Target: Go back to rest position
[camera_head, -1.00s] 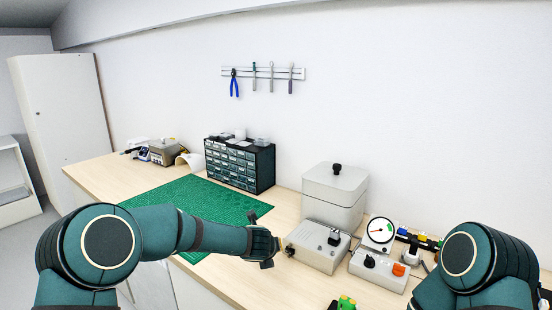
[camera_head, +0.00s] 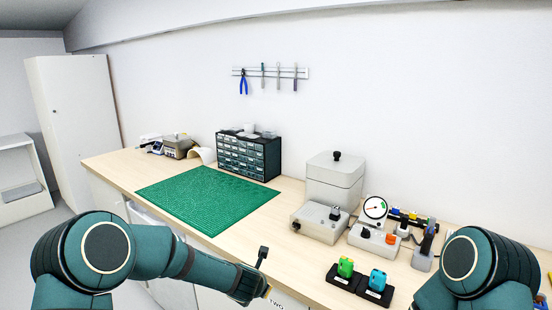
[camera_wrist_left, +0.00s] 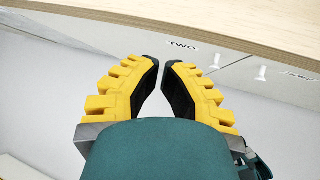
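My left gripper (camera_head: 266,290) is at the bench's front edge, low in front of the drawer fronts, and only partly shows in the head view. In the left wrist view its two yellow ribbed fingers with black pads (camera_wrist_left: 161,68) have a narrow gap between the tips and nothing between them. My right forearm is at the lower right of the head view; its gripper is out of frame. A green piece (camera_head: 345,267) and a blue piece (camera_head: 377,280) sit in black holders on the bench.
The wooden bench (camera_head: 290,205) carries a green mat (camera_head: 205,200), a drawer cabinet (camera_head: 248,157), a grey lidded box (camera_head: 334,183), a grey control box (camera_head: 318,223) and a dial gauge (camera_head: 375,208). In the wrist view, the bench edge (camera_wrist_left: 230,25) runs above the fingers.

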